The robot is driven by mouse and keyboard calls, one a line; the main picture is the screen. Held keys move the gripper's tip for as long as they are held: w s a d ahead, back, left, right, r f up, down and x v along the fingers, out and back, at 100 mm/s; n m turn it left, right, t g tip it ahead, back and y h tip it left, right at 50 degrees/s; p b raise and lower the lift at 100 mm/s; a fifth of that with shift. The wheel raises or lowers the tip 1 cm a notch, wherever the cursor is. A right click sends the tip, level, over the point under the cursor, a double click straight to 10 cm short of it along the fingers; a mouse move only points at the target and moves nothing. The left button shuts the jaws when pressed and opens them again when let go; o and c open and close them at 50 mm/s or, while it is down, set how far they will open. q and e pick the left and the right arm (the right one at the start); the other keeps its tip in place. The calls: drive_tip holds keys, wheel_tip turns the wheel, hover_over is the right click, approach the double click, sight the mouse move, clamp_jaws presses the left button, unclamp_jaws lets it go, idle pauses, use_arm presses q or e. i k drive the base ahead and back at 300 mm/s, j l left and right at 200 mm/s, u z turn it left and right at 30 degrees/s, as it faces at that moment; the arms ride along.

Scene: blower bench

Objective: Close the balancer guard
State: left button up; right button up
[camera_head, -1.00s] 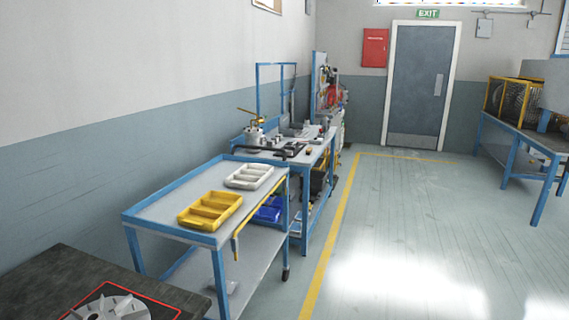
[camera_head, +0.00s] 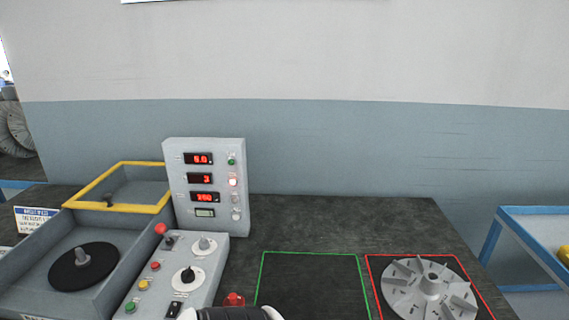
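The balancer guard is a yellow-edged frame (camera_head: 135,208) at the left, with a dark knob on its near edge. It lies back behind the balancer's open chamber, so the guard is open. The balancer (camera_head: 28,275) is a grey box. In its uncovered chamber, a black disc (camera_head: 84,268) with a grey spindle lies bare, with no rotor on it. Neither of my grippers can be made out. A black and white part of mine shows at the bottom edge, cut off.
A display panel (camera_head: 208,222) with red digits stands right of the guard. A control box (camera_head: 150,265) with buttons and a red-knobbed lever is below it. A finned impeller (camera_head: 428,290) sits in the red outline; the green outline (camera_head: 310,254) is empty. A blue-framed cart (camera_head: 535,211) stands right.

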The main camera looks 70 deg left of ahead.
sight(73, 203)
drive_tip(key=u, duration=3.35)
drive_tip(key=i+j+z, duration=0.15)
drive_tip(key=j, duration=0.2)
drive_tip(key=i+j+z, duration=0.15)
drive_tip(key=j, duration=0.25)
drive_tip(key=i, duration=0.05)
